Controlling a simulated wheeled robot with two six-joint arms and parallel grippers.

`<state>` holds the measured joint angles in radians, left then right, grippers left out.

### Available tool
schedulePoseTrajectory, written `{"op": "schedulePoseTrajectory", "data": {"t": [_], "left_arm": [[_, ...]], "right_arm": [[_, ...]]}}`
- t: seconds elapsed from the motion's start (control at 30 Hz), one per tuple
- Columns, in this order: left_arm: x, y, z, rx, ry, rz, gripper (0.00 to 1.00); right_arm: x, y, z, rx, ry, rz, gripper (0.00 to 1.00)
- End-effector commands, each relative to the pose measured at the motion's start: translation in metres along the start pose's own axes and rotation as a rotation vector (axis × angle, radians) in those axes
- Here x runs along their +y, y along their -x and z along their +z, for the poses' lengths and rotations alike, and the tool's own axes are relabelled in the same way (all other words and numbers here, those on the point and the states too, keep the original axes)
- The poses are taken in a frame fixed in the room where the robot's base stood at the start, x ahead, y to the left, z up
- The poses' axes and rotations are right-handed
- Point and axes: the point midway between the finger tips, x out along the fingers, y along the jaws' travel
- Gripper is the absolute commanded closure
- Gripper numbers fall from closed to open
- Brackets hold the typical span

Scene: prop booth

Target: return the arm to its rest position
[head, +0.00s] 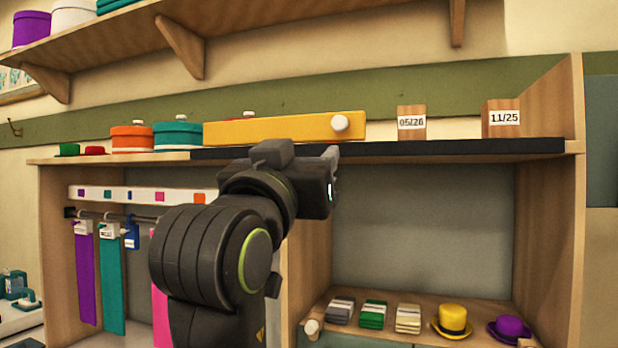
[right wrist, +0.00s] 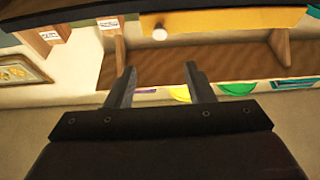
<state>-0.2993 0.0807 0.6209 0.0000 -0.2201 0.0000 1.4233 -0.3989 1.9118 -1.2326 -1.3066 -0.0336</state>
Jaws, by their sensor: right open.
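My right arm rises through the middle of the head view, with its gripper (head: 331,170) just in front of the cabinet top's front edge. In the right wrist view, the gripper's two fingers (right wrist: 162,86) stand apart with nothing between them. A long yellow box (head: 285,129) with a white knob lies on the cabinet top beyond the gripper; it also shows at the top of the right wrist view (right wrist: 225,20). I cannot tell how close the fingertips are to it. My left gripper is in neither view.
A black strip (head: 450,148) runs along the cabinet top, bearing wooden blocks labelled 05/26 (head: 411,123) and 11/25 (head: 502,119). Orange (head: 132,138) and teal (head: 180,135) round boxes stand left. A wall shelf (head: 235,17) hangs above. Hats and folded cloths lie in the lower right bay.

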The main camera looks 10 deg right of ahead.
Motion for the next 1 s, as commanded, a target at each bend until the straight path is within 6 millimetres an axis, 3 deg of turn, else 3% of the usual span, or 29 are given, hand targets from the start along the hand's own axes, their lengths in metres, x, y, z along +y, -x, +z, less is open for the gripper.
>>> {"op": "schedulePoseTrajectory", "data": {"t": [0.17, 0.77, 0.87, 0.97, 1.0], "left_arm": [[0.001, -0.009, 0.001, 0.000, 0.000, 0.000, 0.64], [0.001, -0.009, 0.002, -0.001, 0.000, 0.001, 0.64], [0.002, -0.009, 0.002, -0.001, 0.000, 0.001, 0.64], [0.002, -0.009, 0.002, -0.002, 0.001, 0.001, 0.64], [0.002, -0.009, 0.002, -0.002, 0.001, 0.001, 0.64]], "right_arm": [[0.000, 0.006, 0.001, 0.000, 0.000, 0.000, 0.52], [0.000, 0.004, 0.005, -0.009, 0.004, -0.002, 0.52], [-0.002, -0.004, 0.030, -0.046, 0.018, -0.013, 0.52], [-0.003, -0.016, 0.078, -0.115, 0.042, -0.034, 0.52], [-0.002, -0.021, 0.102, -0.150, 0.055, -0.045, 0.52]]}}
